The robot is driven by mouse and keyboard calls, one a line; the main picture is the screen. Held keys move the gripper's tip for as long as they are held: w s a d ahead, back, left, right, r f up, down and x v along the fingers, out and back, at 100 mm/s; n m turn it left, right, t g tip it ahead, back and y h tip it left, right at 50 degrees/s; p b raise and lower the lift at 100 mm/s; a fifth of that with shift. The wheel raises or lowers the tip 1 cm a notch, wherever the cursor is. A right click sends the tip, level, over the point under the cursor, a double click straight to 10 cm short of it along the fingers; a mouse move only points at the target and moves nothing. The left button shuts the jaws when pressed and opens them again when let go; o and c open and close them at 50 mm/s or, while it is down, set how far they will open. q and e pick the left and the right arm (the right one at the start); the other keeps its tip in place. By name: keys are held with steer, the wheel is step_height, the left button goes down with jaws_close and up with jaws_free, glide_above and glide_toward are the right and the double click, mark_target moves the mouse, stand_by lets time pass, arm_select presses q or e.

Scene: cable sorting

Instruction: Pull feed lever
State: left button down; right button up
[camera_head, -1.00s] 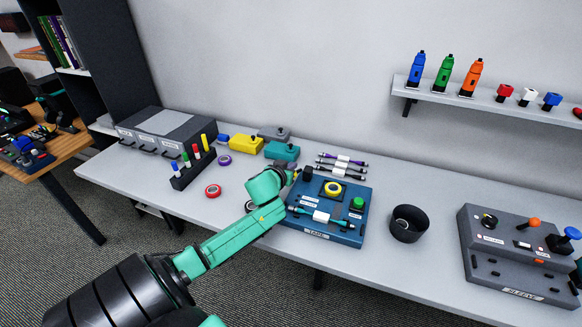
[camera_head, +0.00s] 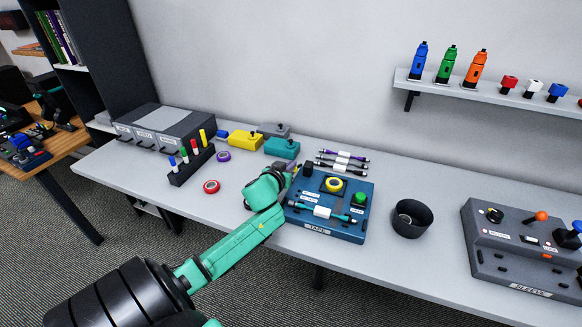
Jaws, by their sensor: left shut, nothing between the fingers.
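The blue TAPE station (camera_head: 347,234) stands on the grey table. It has a yellow tape roll (camera_head: 333,184), a green button (camera_head: 359,199) and a teal cable with a white label (camera_head: 322,211) across its front. A black knob (camera_head: 308,169), perhaps the feed lever, stands at its back left corner. My left gripper (camera_head: 292,168) is at the end of the teal arm, beside that knob on its left. It is shut with nothing in it, and my wrist partly hides it. I cannot tell whether it touches the knob. My right gripper is out of view.
A black cup (camera_head: 411,219) stands right of the station, and the grey SLEEVE station (camera_head: 515,270) is farther right. Several cables (camera_head: 342,161) lie behind the TAPE station. Red (camera_head: 211,187) and purple (camera_head: 223,156) tape rolls and a marker rack (camera_head: 191,167) are at left.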

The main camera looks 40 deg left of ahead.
arm_select(q)
steer(key=shift+s+d+f+t+y+b, duration=0.15)
steer(key=shift+s+f+t+b, duration=0.3)
steer(key=shift+b, duration=0.7)
steer(key=shift+f+t+y+b, duration=0.1)
steer(key=shift+f+t+b, duration=0.1)
steer(key=shift+f+b, duration=0.65)
steer(key=shift+s+d+f+t+y+b, duration=0.15)
steer(key=shift+s+f+t+b, duration=0.15)
steer(key=shift+b, duration=1.1)
steer(key=shift+f, duration=0.15)
steer(key=shift+s+d+f+b, duration=0.15)
steer(key=shift+f+b, duration=0.1)
steer(key=shift+f, duration=0.2)
steer(key=shift+s+a+f+b, duration=0.1)
steer(key=shift+s+f+b, duration=0.1)
steer(key=shift+f, duration=0.25)
